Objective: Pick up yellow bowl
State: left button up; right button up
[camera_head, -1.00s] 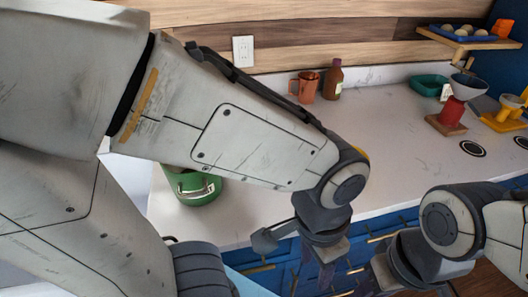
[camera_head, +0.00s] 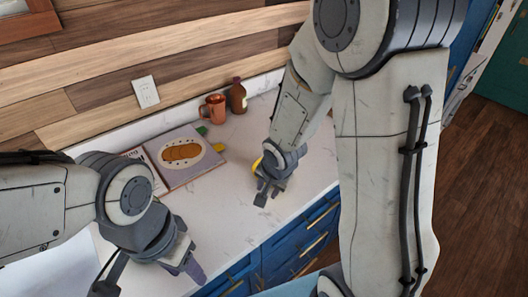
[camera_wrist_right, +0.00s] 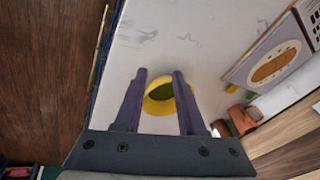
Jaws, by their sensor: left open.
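The yellow bowl (camera_head: 257,164) is on the white counter, mostly hidden behind my right gripper in the head view. In the right wrist view the round bowl (camera_wrist_right: 158,107) shows its dark inside between and beyond the two fingers. My right gripper (camera_head: 268,192) is open, with its fingers pointing down toward the counter by the bowl. In the wrist view its fingers (camera_wrist_right: 160,74) are apart; I cannot tell whether they touch the bowl. My left gripper (camera_head: 148,279) is open and empty at the lower left, away from the bowl.
A cookbook (camera_head: 185,155) lies left of the bowl. An orange mug (camera_head: 214,108) and a brown bottle (camera_head: 238,96) stand near the wall. A small green and yellow item (camera_head: 203,131) lies by the book. Blue drawers (camera_head: 300,240) line the counter front.

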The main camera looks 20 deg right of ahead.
jog(key=w+d+f+m+p, duration=0.1)
jog(key=d+m, duration=0.1)
jog(key=w+d+f+m+t+p, duration=0.1)
jog(key=w+d+f+m, duration=0.2)
jog(key=w+d+m, duration=0.1)
jog(key=m, duration=0.1)
jog(key=shift+d+f+p, duration=0.2)
jog(key=shift+f+p, duration=0.15)
jog(key=shift+p, duration=0.05)
jog(key=p+x, duration=0.1)
jog(key=x, duration=0.3)
jog(key=shift+w+a+p, duration=0.1)
jog(key=shift+w+p, duration=0.2)
jog(key=shift+p, duration=0.05)
jog(key=shift+w+f, duration=0.25)
jog(key=shift+f, duration=0.2)
pick_arm(q)
notch_tip(320, 180, up, 6)
jog(key=shift+r, duration=0.25)
pick_arm(e)
grip_shut()
